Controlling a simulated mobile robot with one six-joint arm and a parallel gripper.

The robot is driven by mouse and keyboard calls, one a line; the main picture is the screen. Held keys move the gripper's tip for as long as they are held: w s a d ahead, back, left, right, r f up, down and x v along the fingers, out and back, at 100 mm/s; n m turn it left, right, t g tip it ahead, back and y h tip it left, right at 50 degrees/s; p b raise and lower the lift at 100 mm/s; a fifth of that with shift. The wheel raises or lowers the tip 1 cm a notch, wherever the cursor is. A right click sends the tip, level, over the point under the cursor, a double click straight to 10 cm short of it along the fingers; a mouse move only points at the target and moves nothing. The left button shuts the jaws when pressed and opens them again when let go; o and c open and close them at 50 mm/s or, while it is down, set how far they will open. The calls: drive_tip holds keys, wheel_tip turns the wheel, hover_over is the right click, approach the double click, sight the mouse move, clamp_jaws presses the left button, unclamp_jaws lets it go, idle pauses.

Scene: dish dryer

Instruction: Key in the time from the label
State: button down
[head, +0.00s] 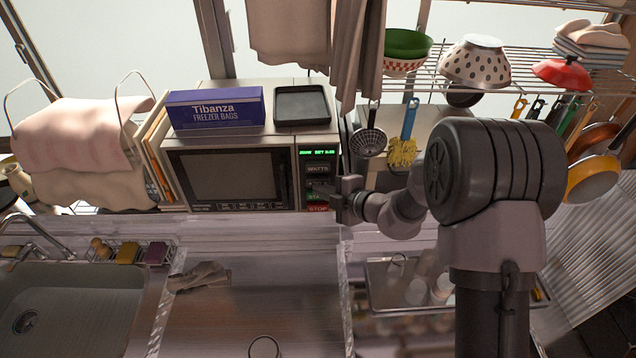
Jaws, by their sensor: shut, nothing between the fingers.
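The microwave (232,176) stands on the back counter with its dark door closed. Its control panel (318,168) is at the right end, with a lit green display (317,153), a "WATTS" marking and a red "STOP" key (317,208). The display seems to show "SET" and some digits, too small to read surely. My gripper (338,200) is shut and empty, at the lower right of the panel. It hides part of the keys; I cannot tell whether it touches one. I cannot make out a label with a time.
A purple freezer bags box (215,110) and a black tray (301,104) lie on top of the microwave. The sink (60,310) is at the front left.

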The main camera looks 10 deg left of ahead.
drive_tip(key=shift+w+a+p, duration=0.15)
drive_tip(key=shift+w+p, duration=0.25)
drive_tip(key=shift+w, duration=0.25)
idle(0.5)
drive_tip(key=shift+s, duration=0.1)
drive_tip(key=shift+s+d, duration=0.15)
drive_tip(key=shift+s, duration=0.4)
drive_tip(key=shift+s+d, duration=0.15)
drive_tip(key=shift+s, duration=0.4)
drive_tip(key=s, duration=0.2)
drive_tip(key=s+d, duration=0.1)
drive_tip(key=s, duration=0.1)
drive_tip(key=shift+s+d+b, duration=0.15)
drive_tip(key=shift+s+b, duration=0.15)
drive_tip(key=shift+s, duration=0.1)
idle(2.1)
